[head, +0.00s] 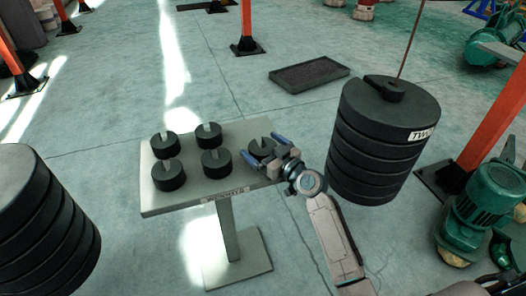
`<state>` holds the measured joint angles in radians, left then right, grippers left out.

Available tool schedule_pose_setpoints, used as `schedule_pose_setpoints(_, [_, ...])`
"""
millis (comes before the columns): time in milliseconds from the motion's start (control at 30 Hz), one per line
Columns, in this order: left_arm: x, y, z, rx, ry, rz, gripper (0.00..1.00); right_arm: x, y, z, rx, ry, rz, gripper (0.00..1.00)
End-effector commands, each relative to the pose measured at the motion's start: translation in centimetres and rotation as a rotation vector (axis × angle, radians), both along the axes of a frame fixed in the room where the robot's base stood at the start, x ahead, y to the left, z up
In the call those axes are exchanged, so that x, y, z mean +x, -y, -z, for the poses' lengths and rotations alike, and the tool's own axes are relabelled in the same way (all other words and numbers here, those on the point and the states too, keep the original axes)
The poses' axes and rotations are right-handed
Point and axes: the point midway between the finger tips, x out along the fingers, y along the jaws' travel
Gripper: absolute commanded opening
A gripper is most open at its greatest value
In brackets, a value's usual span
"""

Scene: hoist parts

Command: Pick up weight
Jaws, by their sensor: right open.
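Several black slotted weights stand on a small pale pedestal table (158,207). One weight (166,145) is at the back left, one (168,175) at the front left, one (208,133) at the back middle and one (215,163) at the front middle. Another weight (259,146) is at the right end, partly hidden by my right gripper (264,148). My right gripper is open, with its blue-tipped fingers on either side of that weight; I cannot tell whether they touch it. My left gripper is not in view.
A large stack of black discs (380,150) hangs on a rod just right of my right arm. Another stack (40,225) is at the left edge. Green motors (490,205) and orange posts (497,115) stand on the right. A dark tray (308,74) lies on the floor behind.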

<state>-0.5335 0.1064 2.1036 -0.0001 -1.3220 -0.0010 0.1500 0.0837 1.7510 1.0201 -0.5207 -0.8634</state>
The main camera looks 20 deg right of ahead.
Motion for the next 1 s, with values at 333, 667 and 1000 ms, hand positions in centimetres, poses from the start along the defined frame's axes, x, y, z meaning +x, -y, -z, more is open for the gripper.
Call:
schedule_pose_setpoints(333, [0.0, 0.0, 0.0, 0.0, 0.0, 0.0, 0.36, 0.0, 0.0, 0.0, 0.0, 0.0, 0.0, 0.61])
schedule_pose_setpoints(667, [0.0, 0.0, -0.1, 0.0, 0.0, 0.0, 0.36, 0.0, 0.0, -0.6, 0.003, 0.011, 0.001, 0.09])
schedule_pose_setpoints(1000, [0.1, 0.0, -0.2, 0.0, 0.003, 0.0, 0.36, 0.0, 0.0, -1.2, 0.001, 0.01, 0.001, 0.09])
